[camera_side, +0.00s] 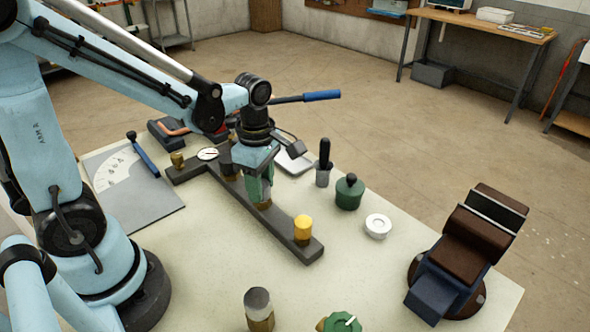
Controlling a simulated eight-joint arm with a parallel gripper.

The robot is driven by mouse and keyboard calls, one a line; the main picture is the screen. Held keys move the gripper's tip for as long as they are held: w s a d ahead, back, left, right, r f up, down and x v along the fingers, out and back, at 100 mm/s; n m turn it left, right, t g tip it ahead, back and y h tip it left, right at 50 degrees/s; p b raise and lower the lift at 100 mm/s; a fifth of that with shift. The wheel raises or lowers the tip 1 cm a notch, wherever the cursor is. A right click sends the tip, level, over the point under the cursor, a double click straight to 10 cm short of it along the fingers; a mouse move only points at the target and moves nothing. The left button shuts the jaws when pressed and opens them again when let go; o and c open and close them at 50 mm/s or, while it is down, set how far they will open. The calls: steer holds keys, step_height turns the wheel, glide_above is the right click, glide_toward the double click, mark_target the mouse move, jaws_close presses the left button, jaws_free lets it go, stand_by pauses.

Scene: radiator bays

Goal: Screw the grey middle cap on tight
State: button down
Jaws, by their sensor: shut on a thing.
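A dark bar fixture (289,212) lies diagonally on the table, with a cross piece at its far end. A brass neck (265,203) stands at its middle. My gripper (260,190) points down over this neck and is shut, apparently on the grey middle cap. The fingers hide the cap, so I cannot tell how far down it sits. A yellow cap (303,227) sits at the near right end of the bar. A brass neck (177,160) at the far left end shows no coloured cap.
A green jar (349,192), a white ring (377,226) and a grey cup (323,175) stand right of the bar. A vise (466,255) is at the right edge. A grey-topped brass piece (259,308) and green cap (342,322) are in front. A plate (130,190) lies left.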

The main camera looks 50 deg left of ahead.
steer(key=m, duration=1.8)
steer(key=shift+m, duration=0.4)
steer(key=m, duration=0.5)
steer(key=c, duration=0.8)
jaws_free()
steer(key=shift+c, duration=0.2)
